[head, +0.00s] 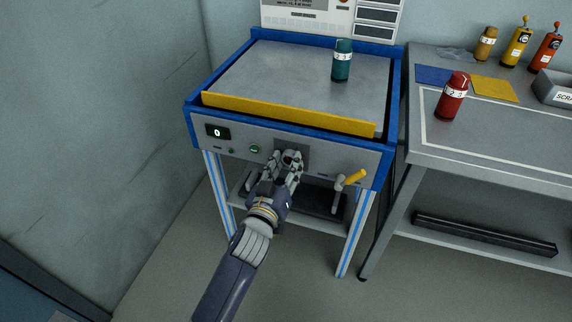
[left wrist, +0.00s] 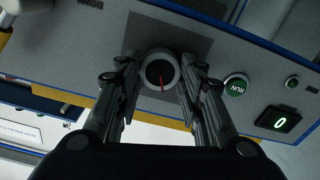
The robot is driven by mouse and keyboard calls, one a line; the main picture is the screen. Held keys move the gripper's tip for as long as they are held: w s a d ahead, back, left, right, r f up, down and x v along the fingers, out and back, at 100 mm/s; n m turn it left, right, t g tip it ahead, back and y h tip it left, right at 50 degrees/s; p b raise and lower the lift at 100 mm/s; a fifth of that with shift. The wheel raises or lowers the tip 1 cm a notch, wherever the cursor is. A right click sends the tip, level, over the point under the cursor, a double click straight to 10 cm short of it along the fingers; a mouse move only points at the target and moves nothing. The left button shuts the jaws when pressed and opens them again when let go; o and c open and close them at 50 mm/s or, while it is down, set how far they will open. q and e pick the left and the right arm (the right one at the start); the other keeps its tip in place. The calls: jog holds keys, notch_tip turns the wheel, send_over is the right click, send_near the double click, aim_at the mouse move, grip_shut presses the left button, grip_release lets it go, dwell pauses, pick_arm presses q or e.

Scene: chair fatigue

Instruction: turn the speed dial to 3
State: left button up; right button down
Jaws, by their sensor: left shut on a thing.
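The speed dial (left wrist: 160,72) is a round knob with a dark face, a light rim and a red pointer line, set on a dark grey plate on the machine's front panel. My left gripper (head: 286,160) reaches the panel from below. In the left wrist view its fingers (left wrist: 160,84) lie on both sides of the dial and are shut on it. The fingers hide most of the dial in the head view. I cannot read any scale numbers around it. The display (head: 217,132) reads 0. My right gripper is not in view.
The green RUN button (head: 254,149) is left of the dial, and a yellow lever (head: 352,178) is to its right. A yellow bar (head: 290,113) runs above the panel. A teal bottle (head: 342,62) stands on the machine. A grey bench (head: 500,140) stands at right.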

pick_arm(q)
jog(key=m+p, duration=0.2)
jog(key=m, duration=0.7)
jog(key=shift+d+p, duration=0.1)
jog(key=shift+p, duration=0.2)
jog(key=m, duration=0.2)
jog(key=shift+s+m, duration=0.1)
jog(key=shift+m, duration=0.3)
jog(key=m, duration=0.2)
jog(key=shift+f+m, duration=0.1)
jog(key=shift+m, duration=0.2)
jog(key=m, duration=0.4)
jog(key=shift+d, duration=0.1)
jog(key=shift+m, duration=0.8)
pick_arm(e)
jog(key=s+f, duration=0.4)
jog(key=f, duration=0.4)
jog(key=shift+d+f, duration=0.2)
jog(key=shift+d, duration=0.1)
pick_arm(q)
jog(key=shift+f, duration=0.1)
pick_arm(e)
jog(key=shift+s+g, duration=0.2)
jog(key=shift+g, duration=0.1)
